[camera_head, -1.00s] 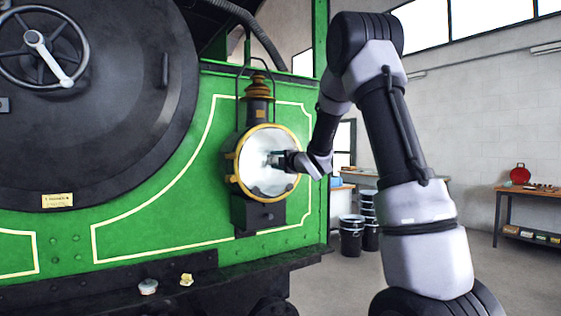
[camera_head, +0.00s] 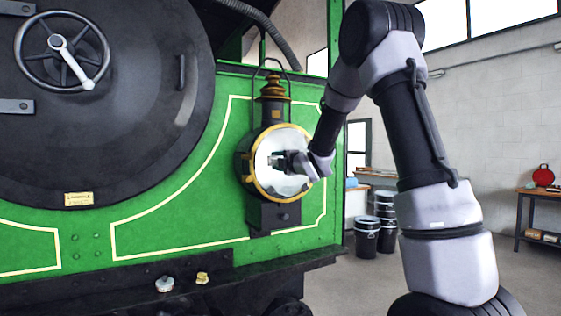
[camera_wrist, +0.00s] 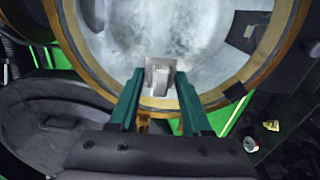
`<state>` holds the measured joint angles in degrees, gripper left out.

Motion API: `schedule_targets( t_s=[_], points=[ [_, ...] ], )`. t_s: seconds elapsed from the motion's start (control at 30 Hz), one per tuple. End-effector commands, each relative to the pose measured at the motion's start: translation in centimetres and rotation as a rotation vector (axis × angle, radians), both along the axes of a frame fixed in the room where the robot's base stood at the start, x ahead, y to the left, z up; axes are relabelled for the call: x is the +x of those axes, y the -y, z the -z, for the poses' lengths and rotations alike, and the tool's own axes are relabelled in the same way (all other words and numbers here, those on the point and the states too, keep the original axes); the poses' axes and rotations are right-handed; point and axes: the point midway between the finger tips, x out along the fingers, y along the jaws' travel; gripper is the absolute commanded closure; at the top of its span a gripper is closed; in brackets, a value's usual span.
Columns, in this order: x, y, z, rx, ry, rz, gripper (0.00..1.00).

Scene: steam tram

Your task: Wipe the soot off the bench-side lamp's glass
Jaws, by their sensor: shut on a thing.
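The lamp (camera_head: 271,108) has a round brass-rimmed glass and a dark body, and is mounted on the green front of the engine. Its glass (camera_head: 283,182) is pale in the head view. In the wrist view the glass (camera_wrist: 200,45) fills the upper middle and shows cloudy grey smears. My gripper hides part of the glass.
A white-and-red tin (camera_head: 165,284) and a yellow crumpled thing (camera_head: 202,278) lie on the dark ledge below left. The round smokebox door with its handwheel (camera_head: 62,49) is at left. Stacked buckets (camera_head: 367,238) and a workbench (camera_head: 537,192) stand behind at right.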

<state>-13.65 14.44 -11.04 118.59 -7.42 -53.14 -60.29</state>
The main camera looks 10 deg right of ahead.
Motion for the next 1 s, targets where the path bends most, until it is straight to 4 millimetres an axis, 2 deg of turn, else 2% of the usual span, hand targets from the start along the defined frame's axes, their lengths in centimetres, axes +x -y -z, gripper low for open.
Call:
schedule_targets(
  t_s=[0.23, 0.37, 0.7, 1.0],
  points=[
    [-0.1, 0.1, -1.5, 0.0, 0.003, 0.0, 0.96],
    [0.0, 0.3, -1.7, 0.0, 0.002, 0.001, 0.96],
    [1.2, 3.2, -1.6, 0.0, 0.0, 0.005, 0.96],
    [1.6, 4.4, -1.7, 0.001, 0.001, 0.005, 0.96]
  ],
)
